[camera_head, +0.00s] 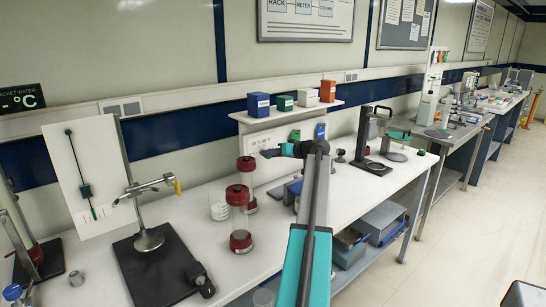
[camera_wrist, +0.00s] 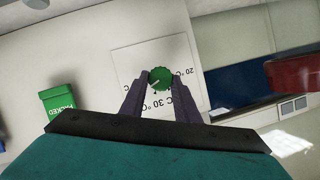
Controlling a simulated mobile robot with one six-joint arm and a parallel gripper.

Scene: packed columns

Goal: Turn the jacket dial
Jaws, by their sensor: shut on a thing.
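The jacket dial (camera_wrist: 160,78) is a round green knob with a white line, on a white plate (camera_wrist: 133,58) marked 20 °C and 30 °C. In the wrist view the print is turned over and the white line slants toward the lower left. My gripper (camera_wrist: 160,84) has its dark fingers on either side of the dial, shut on it. In the head view my gripper (camera_head: 266,153) reaches left to the white wall panel (camera_head: 256,141). The dial cannot be made out clearly there.
Red-capped glass columns (camera_head: 240,225) and a beaker (camera_head: 219,206) stand left of my arm. A shelf (camera_head: 288,112) with several coloured boxes is above. A display (camera_head: 20,98) at far left shows a dash before °C. A stand (camera_head: 148,238) is at left.

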